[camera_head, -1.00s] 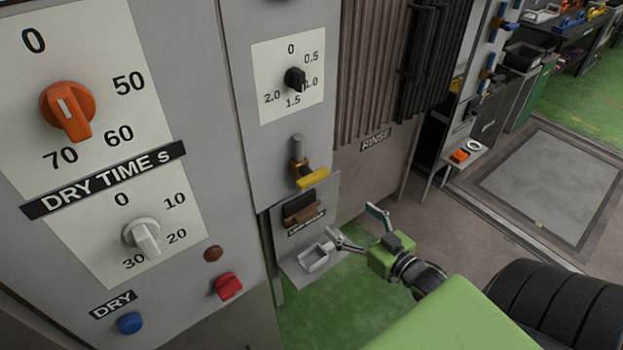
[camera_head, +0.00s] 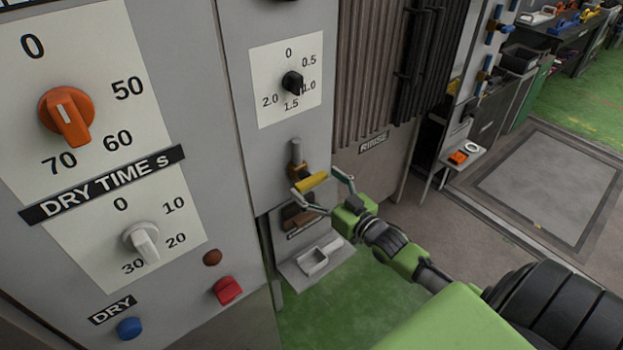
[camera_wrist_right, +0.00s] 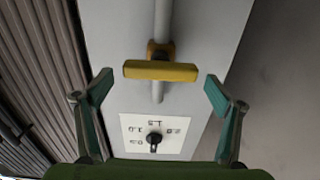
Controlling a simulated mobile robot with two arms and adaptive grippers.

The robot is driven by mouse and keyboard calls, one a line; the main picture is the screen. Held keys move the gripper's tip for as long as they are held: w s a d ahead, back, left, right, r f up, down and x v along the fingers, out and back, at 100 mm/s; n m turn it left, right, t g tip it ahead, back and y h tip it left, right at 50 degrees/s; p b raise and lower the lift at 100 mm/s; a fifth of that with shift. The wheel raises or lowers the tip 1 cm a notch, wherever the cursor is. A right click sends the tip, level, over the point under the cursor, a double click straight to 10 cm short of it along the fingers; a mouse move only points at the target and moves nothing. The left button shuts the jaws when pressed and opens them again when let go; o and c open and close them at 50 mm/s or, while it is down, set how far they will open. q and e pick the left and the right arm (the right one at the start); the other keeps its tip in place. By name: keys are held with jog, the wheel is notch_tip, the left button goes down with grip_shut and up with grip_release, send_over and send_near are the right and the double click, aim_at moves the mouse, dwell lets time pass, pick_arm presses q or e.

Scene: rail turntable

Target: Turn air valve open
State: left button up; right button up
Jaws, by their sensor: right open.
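The air valve has a yellow lever handle (camera_head: 311,182) on a brass body (camera_head: 298,170) with a grey pipe above, on the grey panel under the small black dial. In the right wrist view the yellow handle (camera_wrist_right: 160,71) lies crosswise ahead of the fingertips, roughly midway between them. My right gripper (camera_head: 322,193) is open and empty, its two fingers to either side of the handle in the head view. In the wrist view the right gripper (camera_wrist_right: 157,90) shows a gap on both sides of the handle. My left gripper is not in view.
A black dial (camera_head: 292,83) sits above the valve. A small metal tray (camera_head: 319,259) stands below it. To the left are an orange knob (camera_head: 66,113), a white knob (camera_head: 141,241) and a red switch (camera_head: 228,290). A ribbed panel (camera_head: 375,75) stands to the right.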

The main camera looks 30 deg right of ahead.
aim_at(308, 179)
jog(key=shift+w+a, duration=0.15)
jog(key=shift+w, duration=1.05)
jog(key=c, duration=1.1)
